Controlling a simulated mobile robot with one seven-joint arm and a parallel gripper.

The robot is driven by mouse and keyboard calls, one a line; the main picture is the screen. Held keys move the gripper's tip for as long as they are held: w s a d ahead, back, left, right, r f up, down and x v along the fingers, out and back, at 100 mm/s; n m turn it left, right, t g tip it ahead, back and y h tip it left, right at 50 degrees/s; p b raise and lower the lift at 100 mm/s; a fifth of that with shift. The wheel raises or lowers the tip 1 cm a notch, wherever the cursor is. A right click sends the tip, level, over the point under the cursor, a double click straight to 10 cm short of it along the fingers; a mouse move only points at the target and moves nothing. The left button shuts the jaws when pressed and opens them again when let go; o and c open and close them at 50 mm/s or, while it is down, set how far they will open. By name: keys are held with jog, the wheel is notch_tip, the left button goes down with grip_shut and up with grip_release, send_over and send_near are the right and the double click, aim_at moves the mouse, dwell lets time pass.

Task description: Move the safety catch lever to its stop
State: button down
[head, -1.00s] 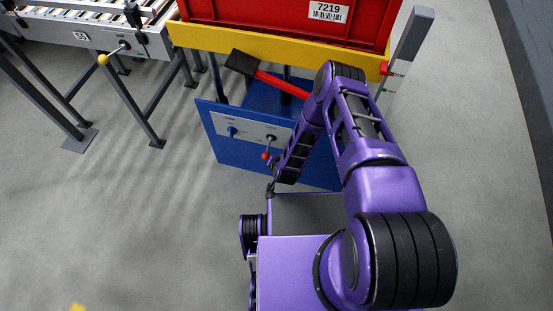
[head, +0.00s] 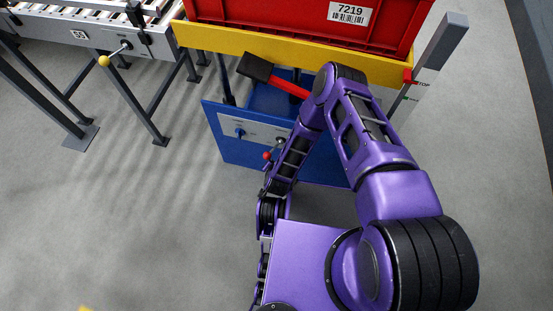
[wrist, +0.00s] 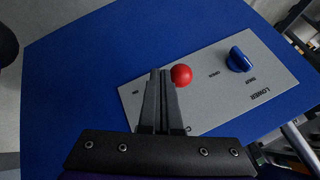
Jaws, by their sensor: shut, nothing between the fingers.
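A lever with a red ball end (head: 267,156) stands out from a grey plate (head: 262,130) on the blue panel (head: 236,154), leaning down and left from its pivot. I cannot read a label naming it the safety catch. In the wrist view the red ball (wrist: 181,75) is right beside my gripper's fingertips (wrist: 160,72), on their right. The fingers are closed together with nothing between them. I cannot tell whether they touch the lever; its shaft is hidden behind them. In the head view my arm hides part of the plate.
A blue knob (wrist: 240,60) sits on the same plate. A yellow-ball lever (head: 104,61) is on the conveyor at left. A post (head: 440,50) with a red lever stands at right.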

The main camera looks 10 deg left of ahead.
jog(key=shift+a, duration=0.25)
jog(key=shift+d, duration=0.1)
dwell(0.6)
